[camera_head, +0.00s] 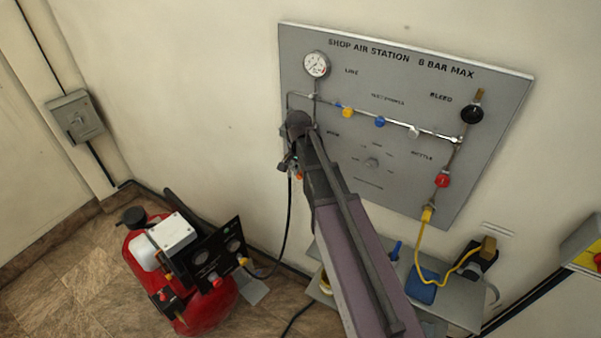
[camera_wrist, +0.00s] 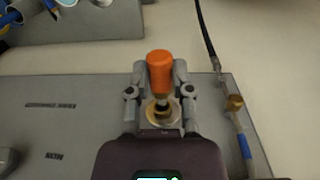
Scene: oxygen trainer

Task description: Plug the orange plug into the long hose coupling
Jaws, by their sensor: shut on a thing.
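The orange plug (camera_wrist: 159,68) stands up between the fingers of my gripper (camera_wrist: 160,95) in the wrist view. My gripper is shut on it, with a dark stem and a brass ring below the orange part. In the head view my gripper (camera_head: 291,163) is at the lower left edge of the grey panel, and a small bit of orange (camera_head: 299,175) shows there. A black hose (camera_head: 290,215) hangs just below it; in the wrist view a black hose (camera_wrist: 206,38) runs to a metal end at the panel edge, apart from the plug. I cannot tell which hose end is the long hose coupling.
The grey panel (camera_head: 470,95) carries a gauge (camera_head: 316,65), pipework and a red valve (camera_head: 443,180). A yellow hose (camera_head: 419,252) hangs to a grey shelf (camera_head: 460,312). A red compressor (camera_head: 207,312) stands on the floor at left. My arm hides part of the panel and shelf.

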